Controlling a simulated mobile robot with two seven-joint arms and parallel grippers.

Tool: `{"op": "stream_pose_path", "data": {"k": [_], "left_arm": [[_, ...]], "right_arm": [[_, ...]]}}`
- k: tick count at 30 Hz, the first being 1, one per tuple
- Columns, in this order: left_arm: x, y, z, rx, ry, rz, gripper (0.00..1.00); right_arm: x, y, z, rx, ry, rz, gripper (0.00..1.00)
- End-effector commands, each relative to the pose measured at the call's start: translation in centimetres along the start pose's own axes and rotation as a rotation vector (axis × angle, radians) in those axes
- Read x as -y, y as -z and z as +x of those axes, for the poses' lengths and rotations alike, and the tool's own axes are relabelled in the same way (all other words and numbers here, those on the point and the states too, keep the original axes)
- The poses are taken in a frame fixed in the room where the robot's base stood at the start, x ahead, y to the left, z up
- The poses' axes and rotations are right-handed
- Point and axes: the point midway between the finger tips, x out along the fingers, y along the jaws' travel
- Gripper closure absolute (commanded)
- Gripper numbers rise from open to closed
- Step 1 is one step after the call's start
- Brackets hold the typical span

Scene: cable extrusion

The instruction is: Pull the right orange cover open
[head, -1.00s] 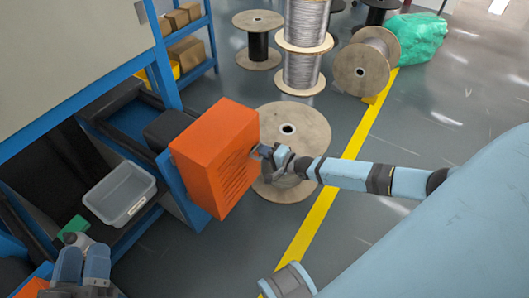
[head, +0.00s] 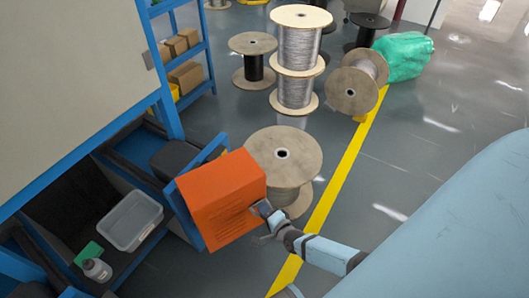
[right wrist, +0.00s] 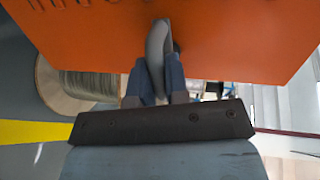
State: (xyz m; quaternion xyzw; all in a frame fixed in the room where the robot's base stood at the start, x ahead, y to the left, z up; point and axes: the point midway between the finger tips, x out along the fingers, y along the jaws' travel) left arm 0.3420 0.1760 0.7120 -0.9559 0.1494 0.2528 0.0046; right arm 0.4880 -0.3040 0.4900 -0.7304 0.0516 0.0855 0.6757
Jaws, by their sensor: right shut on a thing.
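The right orange cover (head: 225,195) is a boxy slotted panel on a blue frame at the side of the machine. It stands swung out from the machine, with a gap behind it. My right gripper (head: 262,210) is at the cover's right edge. In the right wrist view the gripper (right wrist: 157,78) is shut on the cover's grey curved handle (right wrist: 158,45), with the orange face (right wrist: 230,30) close ahead. My left gripper is not in view.
A wooden spool (head: 283,160) stands on the floor just behind the cover. More spools (head: 295,60) and a green bag (head: 404,58) stand farther back. Floor right of the yellow line (head: 335,190) is clear.

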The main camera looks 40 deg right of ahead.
Motion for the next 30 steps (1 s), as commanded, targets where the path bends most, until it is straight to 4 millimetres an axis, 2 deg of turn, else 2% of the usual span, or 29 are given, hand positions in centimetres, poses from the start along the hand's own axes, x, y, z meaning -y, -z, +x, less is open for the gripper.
{"op": "stream_pose_path", "data": {"k": [8, 9, 12, 23, 26, 30], "left_arm": [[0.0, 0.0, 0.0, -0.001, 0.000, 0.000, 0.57], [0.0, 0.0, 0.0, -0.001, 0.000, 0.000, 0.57], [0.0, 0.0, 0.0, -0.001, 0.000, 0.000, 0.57], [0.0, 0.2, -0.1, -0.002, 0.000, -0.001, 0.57], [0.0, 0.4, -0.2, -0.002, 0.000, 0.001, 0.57], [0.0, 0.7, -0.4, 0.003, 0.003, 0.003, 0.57]], "right_arm": [[0.0, -0.3, -0.1, 0.004, 0.002, -0.001, 1.00], [0.0, -0.3, -0.1, 0.004, 0.002, -0.001, 0.83], [0.0, -0.2, -0.1, 0.003, 0.001, -0.001, 0.61], [0.0, -0.1, -0.6, 0.002, 0.000, -0.001, 0.61], [0.0, -0.1, -1.9, 0.002, -0.002, -0.001, 0.61], [0.1, -0.1, -4.9, 0.003, -0.003, -0.001, 0.61]]}}
